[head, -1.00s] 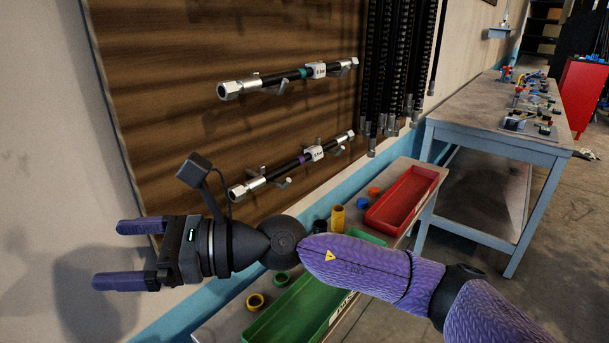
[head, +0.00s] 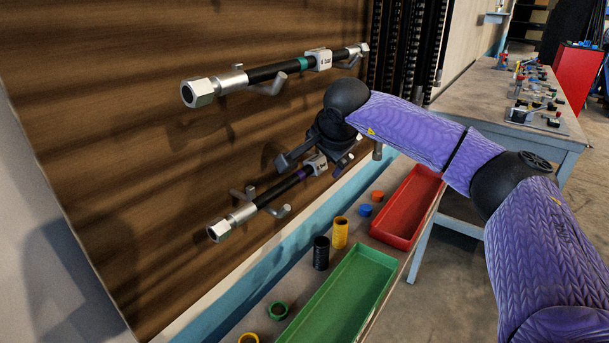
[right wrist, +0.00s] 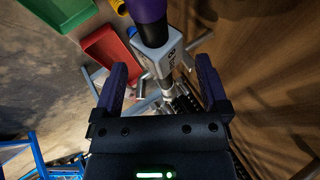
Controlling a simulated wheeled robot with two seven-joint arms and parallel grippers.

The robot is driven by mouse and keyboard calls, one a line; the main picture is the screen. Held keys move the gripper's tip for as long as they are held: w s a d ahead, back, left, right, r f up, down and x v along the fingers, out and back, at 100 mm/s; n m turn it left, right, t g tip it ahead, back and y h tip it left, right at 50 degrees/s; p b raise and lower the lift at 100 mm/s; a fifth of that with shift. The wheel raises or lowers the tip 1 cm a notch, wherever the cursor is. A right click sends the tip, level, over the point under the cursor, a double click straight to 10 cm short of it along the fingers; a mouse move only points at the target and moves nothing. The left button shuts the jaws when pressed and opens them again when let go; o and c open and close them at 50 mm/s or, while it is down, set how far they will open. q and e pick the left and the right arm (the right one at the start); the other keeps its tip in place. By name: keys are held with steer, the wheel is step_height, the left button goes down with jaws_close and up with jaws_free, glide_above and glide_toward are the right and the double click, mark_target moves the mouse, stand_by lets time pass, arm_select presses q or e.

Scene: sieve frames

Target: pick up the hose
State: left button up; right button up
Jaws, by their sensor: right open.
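Two short black hoses with silver end fittings rest on pegs on the brown wooden board (head: 110,130). The upper hose (head: 265,74) has a teal band and a white tag. The lower hose (head: 275,193) has a purple band and a white tag; its far end is hidden by my right arm. In the right wrist view the lower hose (right wrist: 154,34) runs ahead of my right gripper (right wrist: 161,68), its tag and far fitting seen between the open fingers. I cannot tell how deep it lies between them. My left gripper is not in view.
Below the board, a bench carries a green tray (head: 345,300), a red tray (head: 408,205), and black and yellow cylinders (head: 340,232), with small coloured rings. A blue-framed table (head: 480,95) stands at the right.

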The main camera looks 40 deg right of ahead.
steer(key=shift+w+d+f, duration=0.15)
steer(key=shift+w+f, duration=0.2)
steer(key=shift+f, duration=0.2)
jaws_close()
steer(key=shift+r, duration=0.15)
